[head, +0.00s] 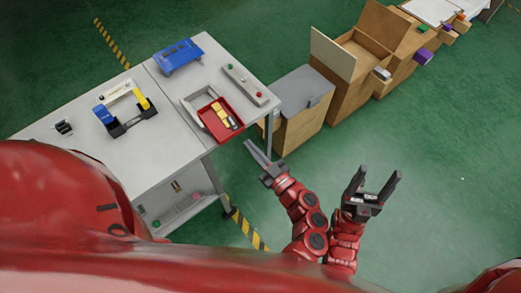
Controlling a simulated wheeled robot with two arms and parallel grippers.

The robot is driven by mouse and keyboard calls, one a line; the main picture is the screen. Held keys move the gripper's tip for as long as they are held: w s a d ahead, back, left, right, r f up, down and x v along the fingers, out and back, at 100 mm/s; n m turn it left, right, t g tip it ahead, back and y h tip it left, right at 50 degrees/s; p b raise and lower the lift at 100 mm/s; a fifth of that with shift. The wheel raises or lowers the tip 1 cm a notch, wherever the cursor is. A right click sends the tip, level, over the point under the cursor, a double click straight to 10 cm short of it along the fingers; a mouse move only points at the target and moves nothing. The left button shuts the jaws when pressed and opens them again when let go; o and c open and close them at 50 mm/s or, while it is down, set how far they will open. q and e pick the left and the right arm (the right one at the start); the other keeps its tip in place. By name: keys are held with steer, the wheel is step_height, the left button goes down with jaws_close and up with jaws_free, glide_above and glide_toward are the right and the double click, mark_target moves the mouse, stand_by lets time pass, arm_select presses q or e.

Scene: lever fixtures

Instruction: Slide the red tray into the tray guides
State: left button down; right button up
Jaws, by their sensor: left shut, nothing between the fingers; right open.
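The red tray (207,119) lies on the white table near its right front edge, with yellow and dark pieces in it. The pale tray guides (190,106) stand at its back left. The tray's back end appears to lie at or between them, and its front end sticks out towards the table edge. How far it sits inside is hard to tell. My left gripper (248,146) is shut and empty, just off the table edge near the tray's front corner, with a small gap apparent. My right gripper (380,180) is open and empty over the floor, further right.
A blue rack (178,56) and a grey panel with green and red knobs (244,84) stand behind the tray. A fixture with blue and yellow parts (124,108) is on the left. A grey-topped box (300,92) and cardboard boxes (366,50) stand right of the table. The right floor is clear.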

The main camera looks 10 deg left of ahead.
arm_select(q)
steer(key=w+d+f+h, duration=0.1)
steer(key=d, duration=0.1)
steer(key=b, duration=0.1)
glide_toward(231, 117)
steer(key=shift+w+a+m, duration=0.3)
steer(key=shift+w+a, duration=0.05)
steer(key=shift+a, duration=0.1)
steer(key=shift+r, duration=0.1)
steer(key=shift+b+x, duration=0.45)
steer(key=shift+x, duration=4.15)
steer(key=shift+s+d, duration=0.1)
steer(key=shift+s, duration=0.05)
